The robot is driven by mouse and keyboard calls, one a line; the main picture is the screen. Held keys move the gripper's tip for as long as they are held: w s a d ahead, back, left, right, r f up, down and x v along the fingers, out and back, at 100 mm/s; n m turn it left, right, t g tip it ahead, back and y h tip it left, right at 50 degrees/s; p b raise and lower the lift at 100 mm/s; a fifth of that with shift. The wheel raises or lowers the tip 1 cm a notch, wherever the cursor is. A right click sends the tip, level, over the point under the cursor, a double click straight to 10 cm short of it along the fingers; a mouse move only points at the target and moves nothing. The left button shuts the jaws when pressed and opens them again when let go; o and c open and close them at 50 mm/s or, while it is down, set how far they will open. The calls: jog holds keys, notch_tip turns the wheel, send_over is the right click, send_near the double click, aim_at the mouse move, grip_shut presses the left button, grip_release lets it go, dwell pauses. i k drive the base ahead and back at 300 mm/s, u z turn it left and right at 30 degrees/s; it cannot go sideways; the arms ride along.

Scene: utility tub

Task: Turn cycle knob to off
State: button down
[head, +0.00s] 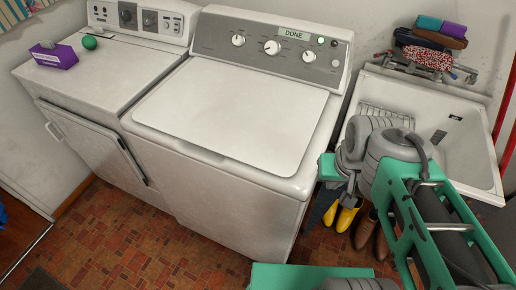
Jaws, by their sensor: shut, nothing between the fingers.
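The washer's control panel (270,48) stands at the back of the white washer (235,110). It has three round white knobs: left (238,40), larger middle (272,47) and right (309,56). No label at this size shows which is the cycle knob or where off is. A display (294,34) reads DONE, and a green light (321,40) is lit beside it. My gripper (346,192) hangs below my grey wrist, right of the washer's front corner. It is shut and empty, well apart from the knobs.
A dryer (100,75) with two dark knobs stands left, with a purple tissue box (54,55) and green ball (89,42) on top. A utility tub (470,155) is at right, folded cloths (432,45) behind it. Yellow boots (347,216) and brown shoes (367,228) stand below. The washer lid is clear.

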aim_at(273, 47)
jog(key=k, duration=1)
jog(key=u, duration=1.7)
jog(key=i, duration=1.35)
jog(key=z, duration=1.9)
jog(key=i, duration=0.5)
jog(key=z, duration=0.1)
